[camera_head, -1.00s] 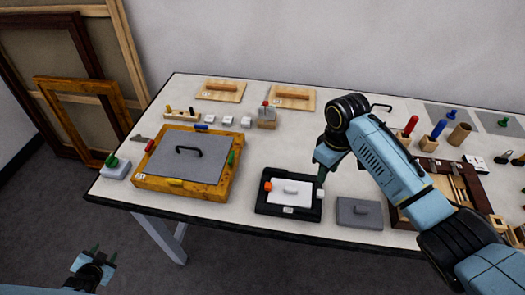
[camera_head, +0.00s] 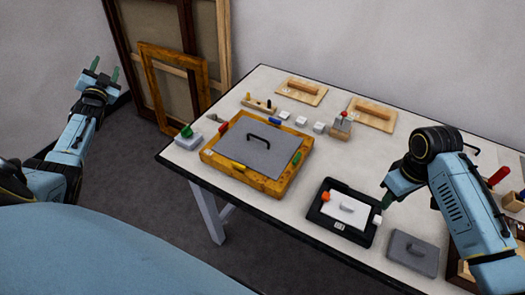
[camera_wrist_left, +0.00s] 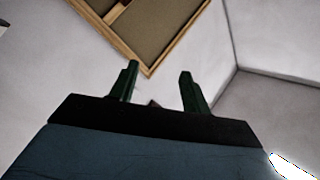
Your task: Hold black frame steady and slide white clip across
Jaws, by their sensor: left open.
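The black frame (camera_head: 357,236) lies flat on the table, holding a white panel (camera_head: 346,211) with a grey handle. A white clip (camera_head: 377,219) sits on its right rim and an orange clip (camera_head: 325,197) on its left rim. My right gripper (camera_head: 384,203) points down at the frame's right edge, just above the white clip; its finger gap is hidden, and I cannot tell whether it touches. My left gripper (camera_head: 104,73) is raised, open and empty, left of the table and far from the frame. The left wrist view shows its two fingers (camera_wrist_left: 157,88) apart with nothing between.
A wooden frame with a grey panel (camera_head: 264,161) lies left of the black frame. A grey block (camera_head: 412,254) lies close on its right. Large picture frames (camera_head: 174,90) lean against the wall behind my left gripper. Bare table lies behind the black frame.

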